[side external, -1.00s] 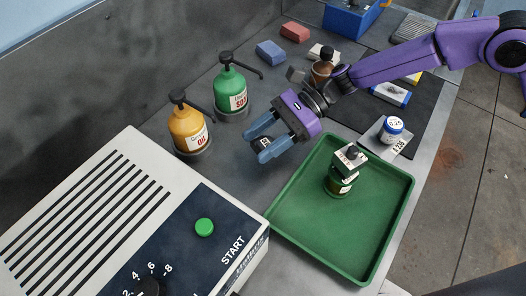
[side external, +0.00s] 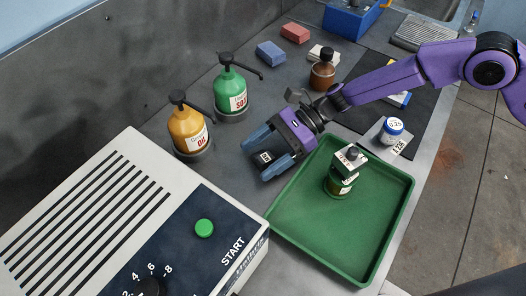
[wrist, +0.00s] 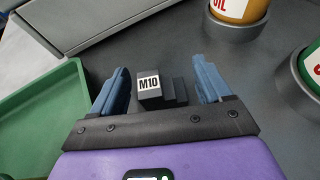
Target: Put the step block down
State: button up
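The step block (wrist: 170,92) is a small dark grey stepped piece with a white M10 label. In the wrist view it lies between my two blue fingers, with a gap on each side. In the side view the step block (side external: 265,157) sits on the grey bench between the fingertips, left of the green tray. My gripper (side external: 270,162) is open around it; in the wrist view my gripper (wrist: 163,88) also shows its fingers spread and not touching the block.
A green tray (side external: 297,205) holding a jar stands right of my gripper. The orange dispenser (side external: 188,128) and green dispenser (side external: 232,90) stand behind and left. The white machine (side external: 70,200) with a green button is at the front left. Bare bench lies between them.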

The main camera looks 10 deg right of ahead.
jog(key=shift+r, duration=0.1)
jog(key=shift+w+d+r, duration=0.15)
jog(key=shift+d, duration=0.05)
jog(key=v, duration=1.1)
jog(key=shift+w+d+r, duration=0.1)
jog(key=shift+d, duration=0.15)
jog(key=shift+r, duration=0.1)
